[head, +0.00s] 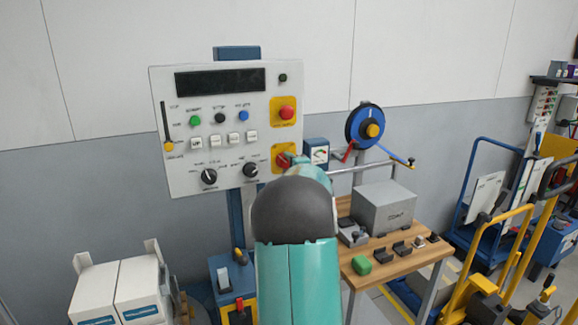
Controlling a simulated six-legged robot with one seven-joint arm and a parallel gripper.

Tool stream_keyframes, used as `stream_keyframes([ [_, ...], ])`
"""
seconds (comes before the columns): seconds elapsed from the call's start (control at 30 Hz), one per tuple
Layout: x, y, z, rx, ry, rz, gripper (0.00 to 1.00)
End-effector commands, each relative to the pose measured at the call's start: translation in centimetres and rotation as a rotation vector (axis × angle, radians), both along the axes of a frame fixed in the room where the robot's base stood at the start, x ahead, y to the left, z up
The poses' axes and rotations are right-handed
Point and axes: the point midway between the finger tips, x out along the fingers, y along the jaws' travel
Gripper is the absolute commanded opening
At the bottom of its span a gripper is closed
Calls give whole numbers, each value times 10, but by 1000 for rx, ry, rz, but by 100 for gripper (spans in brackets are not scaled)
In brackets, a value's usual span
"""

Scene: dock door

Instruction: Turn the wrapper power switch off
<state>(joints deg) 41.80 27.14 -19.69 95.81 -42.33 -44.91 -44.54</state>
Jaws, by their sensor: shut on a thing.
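The control panel (230,105) is a pale board on a blue post, with a dark display and rows of buttons and knobs. At its lower right is a yellow plate with a red rotary switch (282,159), which I take to be the power switch. My gripper (291,160) is at this switch and shut on it. My arm comes up from below and hides most of the gripper and part of the plate. The switch's exact angle is too covered to tell.
A red mushroom button (287,113) sits on another yellow plate just above. Two dark knobs are left of the gripper. A wooden bench (400,257) with a grey box (384,207) and a blue reel (365,126) stand to the right. White boxes (119,292) are lower left.

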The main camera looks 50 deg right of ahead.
Motion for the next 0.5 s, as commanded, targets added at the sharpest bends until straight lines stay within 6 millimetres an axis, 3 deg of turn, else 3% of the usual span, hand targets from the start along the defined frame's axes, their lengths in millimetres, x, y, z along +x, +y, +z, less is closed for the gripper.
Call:
stream_keyframes([
  [0.5, 1, 0, 1, -55, 30, 1, 19],
])
